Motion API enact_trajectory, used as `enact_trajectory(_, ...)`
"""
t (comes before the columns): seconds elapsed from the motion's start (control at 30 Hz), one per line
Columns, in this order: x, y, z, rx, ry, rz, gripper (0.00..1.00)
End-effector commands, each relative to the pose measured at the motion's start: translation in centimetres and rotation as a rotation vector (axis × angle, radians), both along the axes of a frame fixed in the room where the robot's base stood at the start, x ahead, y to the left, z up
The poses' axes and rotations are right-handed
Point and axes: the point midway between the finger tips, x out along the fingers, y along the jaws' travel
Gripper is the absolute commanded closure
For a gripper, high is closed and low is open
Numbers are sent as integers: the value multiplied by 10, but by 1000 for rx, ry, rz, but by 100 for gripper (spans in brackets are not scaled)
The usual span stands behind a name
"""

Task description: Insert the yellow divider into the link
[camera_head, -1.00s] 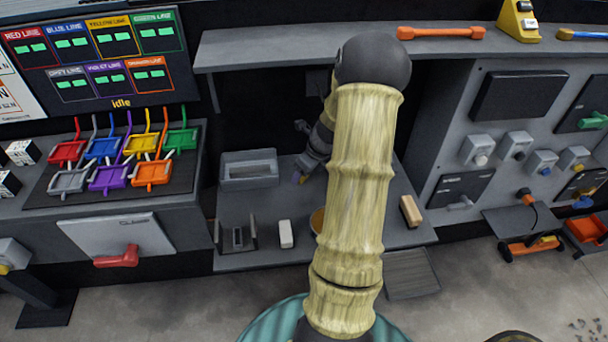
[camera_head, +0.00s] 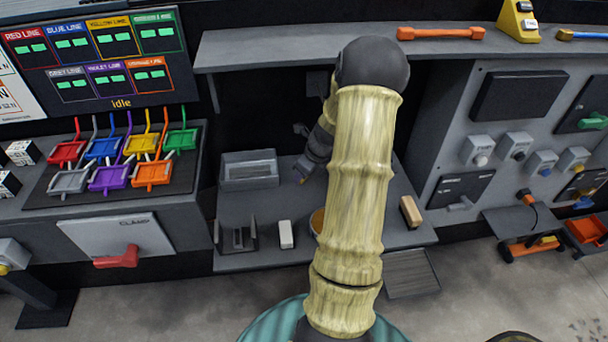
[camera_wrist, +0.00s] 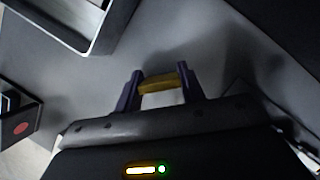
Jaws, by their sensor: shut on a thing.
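My gripper (camera_wrist: 159,86) is shut on the yellow divider (camera_wrist: 160,83), a short bar held crosswise between its two purple-grey fingertips in the wrist view. In the head view my gripper (camera_head: 302,178) is small and partly behind my own arm, above the grey workbench and right of the grey bin. A dark U-shaped piece with upright side walls (camera_head: 221,236), probably the link, stands at the bench's front left. The divider is apart from it. A dark piece with a red dot (camera_wrist: 20,122) is at the left of the wrist view; I cannot tell whether it is the link.
A grey open bin (camera_head: 249,182) stands on the bench; its corner (camera_wrist: 104,28) shows top left in the wrist view. A white block (camera_head: 286,235) lies beside the U-shaped piece, a tan block (camera_head: 411,212) at right. My arm hides the bench's middle.

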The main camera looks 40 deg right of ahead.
Motion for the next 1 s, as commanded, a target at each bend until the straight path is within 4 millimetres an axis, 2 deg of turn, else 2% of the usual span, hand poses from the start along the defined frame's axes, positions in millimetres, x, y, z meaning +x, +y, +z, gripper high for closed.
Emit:
enact_trajectory(0.37, -4, 3, 10, -1, -1, 1, 86)
enact_trajectory(0.73, -2, 2, 73, -5, -3, 2, 86)
enact_trajectory(1.0, -42, 26, 69, -1, 0, -1, 86)
